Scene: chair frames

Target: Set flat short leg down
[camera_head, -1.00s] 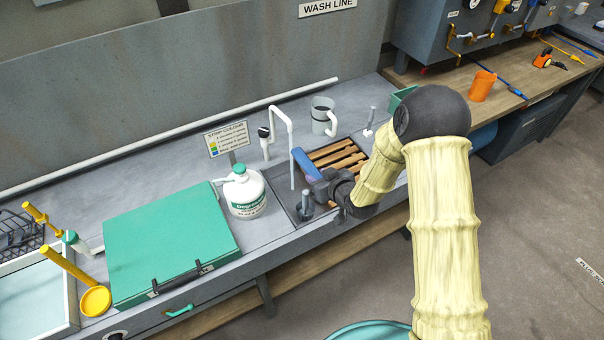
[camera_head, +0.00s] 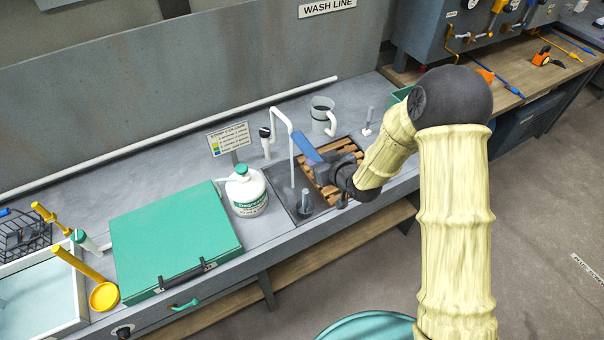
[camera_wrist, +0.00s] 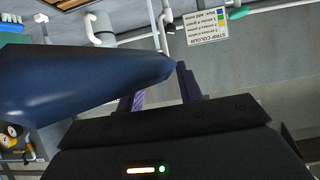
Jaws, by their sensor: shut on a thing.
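The short leg, a blue tapered piece (camera_head: 307,149), is in my gripper (camera_head: 327,165), over the sink by the wooden slatted rack. It slants up and left from the gripper in the head view. In the wrist view the leg (camera_wrist: 85,82) is large and dark blue, coming from the left edge to a narrow end beside my dark fingers (camera_wrist: 165,92). My gripper is shut on it. The exact contact is partly hidden by the leg and gripper body. The head view does not clearly show whether the leg touches the rack.
The wooden slatted rack (camera_head: 325,191) lies in the sink beside a white tap (camera_head: 291,143). A white degreaser jug (camera_head: 246,191) and a green case (camera_head: 175,243) stand to the left.

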